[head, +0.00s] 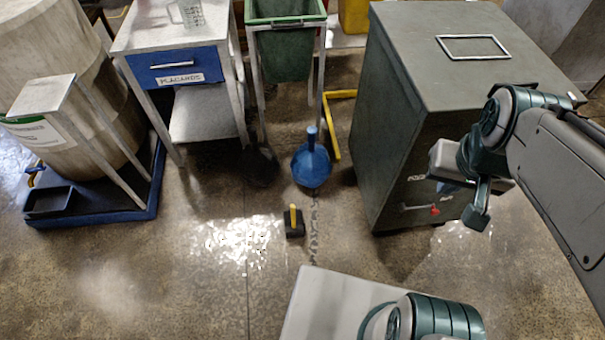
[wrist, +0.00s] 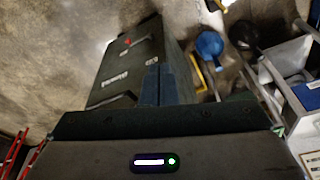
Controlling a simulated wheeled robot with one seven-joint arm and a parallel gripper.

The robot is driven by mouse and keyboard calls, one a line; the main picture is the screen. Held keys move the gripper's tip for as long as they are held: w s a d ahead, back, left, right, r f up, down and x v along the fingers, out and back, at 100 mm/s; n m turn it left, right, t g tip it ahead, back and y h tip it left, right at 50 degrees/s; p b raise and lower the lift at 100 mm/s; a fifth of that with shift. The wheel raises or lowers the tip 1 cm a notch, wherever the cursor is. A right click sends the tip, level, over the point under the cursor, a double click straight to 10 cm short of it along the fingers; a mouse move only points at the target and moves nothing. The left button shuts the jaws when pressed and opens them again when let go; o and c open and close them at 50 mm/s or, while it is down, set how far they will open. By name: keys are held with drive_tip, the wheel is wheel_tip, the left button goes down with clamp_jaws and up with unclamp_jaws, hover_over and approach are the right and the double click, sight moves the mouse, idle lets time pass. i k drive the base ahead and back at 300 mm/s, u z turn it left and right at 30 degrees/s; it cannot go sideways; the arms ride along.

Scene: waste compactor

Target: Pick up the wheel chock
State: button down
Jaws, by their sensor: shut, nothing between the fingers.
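The wheel chock (head: 294,222) is a small black block with an upright yellow handle. It sits on the open floor near the middle of the head view. I cannot make it out in the wrist view. My gripper (wrist: 159,70) is shut and empty, its dark fingers together in front of the grey-green cabinet in the wrist view. In the head view my arm reaches in from the right over the cabinet's front, well to the right of the chock, and its fingertips are not clear there.
The grey-green cabinet (head: 398,125) stands right of the chock. A blue round-bodied vessel (head: 311,165) and a dark round object (head: 260,165) lie behind it. A blue-drawer table (head: 178,68), green bin (head: 285,45) and drum on a blue-edged pallet (head: 100,215) stand farther back and left. Floor around the chock is clear.

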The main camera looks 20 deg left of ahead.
sight(292, 211)
drive_tip(key=u, duration=2.5)
drive_tip(key=i, duration=1.6)
drive_tip(key=z, duration=3.5)
